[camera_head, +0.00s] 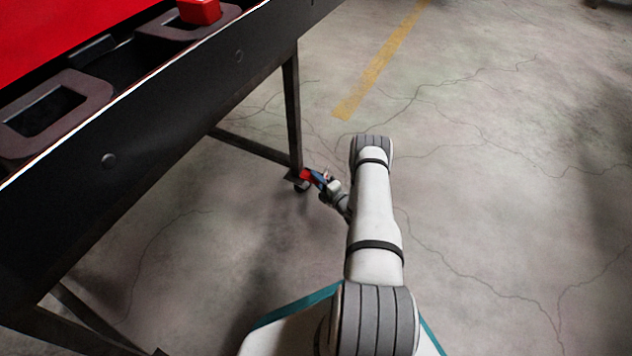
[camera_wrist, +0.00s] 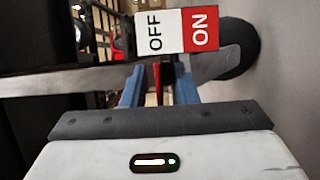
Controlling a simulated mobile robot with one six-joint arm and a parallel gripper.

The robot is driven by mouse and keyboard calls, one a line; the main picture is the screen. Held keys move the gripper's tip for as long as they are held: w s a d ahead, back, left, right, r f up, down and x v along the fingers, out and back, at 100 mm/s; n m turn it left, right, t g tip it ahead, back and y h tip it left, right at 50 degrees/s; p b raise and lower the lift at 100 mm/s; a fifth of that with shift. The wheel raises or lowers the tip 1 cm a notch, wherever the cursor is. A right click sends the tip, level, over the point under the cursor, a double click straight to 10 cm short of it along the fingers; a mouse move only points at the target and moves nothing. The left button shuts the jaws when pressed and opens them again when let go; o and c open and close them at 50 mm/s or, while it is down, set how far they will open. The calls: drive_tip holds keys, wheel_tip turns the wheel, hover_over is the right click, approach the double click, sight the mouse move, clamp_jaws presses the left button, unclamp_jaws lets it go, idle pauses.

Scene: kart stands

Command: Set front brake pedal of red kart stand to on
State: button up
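The kart stand (camera_head: 190,110) has a black frame with red on top, at the left of the head view. A brake pedal (camera_wrist: 178,31) shows in the wrist view, with a white OFF half and a red ON half. It sits by a dark caster wheel (camera_wrist: 241,52). In the head view a small red part (camera_head: 305,174) shows at the foot of the stand's leg. My gripper (camera_head: 318,180) is close beside it. In the wrist view its blue fingers (camera_wrist: 158,84) are apart, just short of the label. I cannot tell whether they touch the pedal.
The stand's leg (camera_head: 291,110) and lower crossbar (camera_head: 252,146) are close to the left of my gripper. The concrete floor (camera_head: 500,180) to the right is clear, with a yellow line (camera_head: 380,60) farther back.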

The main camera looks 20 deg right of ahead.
drive_tip(key=shift+c, duration=0.3)
clamp_jaws()
idle(1.1)
